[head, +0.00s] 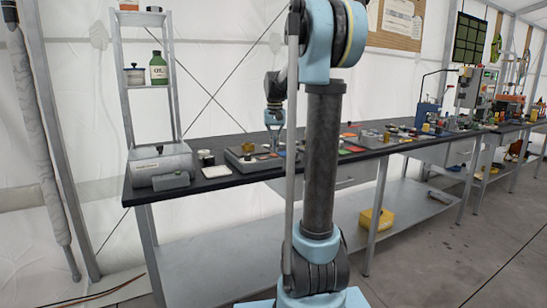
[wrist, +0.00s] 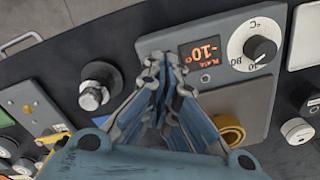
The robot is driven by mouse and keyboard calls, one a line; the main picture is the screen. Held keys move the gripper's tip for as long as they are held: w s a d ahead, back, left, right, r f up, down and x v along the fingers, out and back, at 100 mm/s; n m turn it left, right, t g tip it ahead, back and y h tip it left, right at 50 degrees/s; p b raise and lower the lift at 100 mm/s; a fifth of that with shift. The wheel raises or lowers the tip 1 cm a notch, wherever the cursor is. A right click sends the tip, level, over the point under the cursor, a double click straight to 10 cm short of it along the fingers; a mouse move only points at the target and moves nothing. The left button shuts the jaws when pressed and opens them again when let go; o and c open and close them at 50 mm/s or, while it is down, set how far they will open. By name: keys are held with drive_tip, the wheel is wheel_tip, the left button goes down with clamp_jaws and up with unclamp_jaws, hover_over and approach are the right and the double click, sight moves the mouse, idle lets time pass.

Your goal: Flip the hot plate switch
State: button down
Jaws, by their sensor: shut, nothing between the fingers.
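The hot plate (wrist: 222,35) is a grey box with an orange display reading -10 and a black dial (wrist: 262,48) on a white scale. Its flat plate (wrist: 238,100) shows below the display, partly hidden by my fingers. A small round element (wrist: 205,77) sits under the display; I cannot tell whether it is the switch. My gripper (wrist: 168,62) is shut and empty, its fingertips over the hot plate's left edge near the display. In the head view my gripper (head: 274,122) points down above the bench, beside the hot plate (head: 252,160).
A black round piece (wrist: 100,85) stands left of my fingers. In the head view, a grey box (head: 160,165) sits at the left end of the dark bench (head: 225,181), with a white square (head: 214,171) nearby.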

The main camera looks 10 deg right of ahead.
drive_tip(key=shift+f, duration=0.7)
idle(0.5)
drive_tip(key=shift+r, duration=3.5)
drive_tip(key=s+f+n+t, duration=0.1)
drive_tip(key=s+f, duration=0.4)
drive_tip(key=s, duration=0.5)
drive_tip(key=s+f, duration=0.4)
drive_tip(key=s, duration=0.6)
drive_tip(key=s+f+n+t, duration=0.1)
drive_tip(key=s+f, duration=1.4)
drive_tip(key=f, duration=0.2)
drive_tip(key=shift+d+n, duration=0.15)
drive_tip(key=shift+n, duration=0.15)
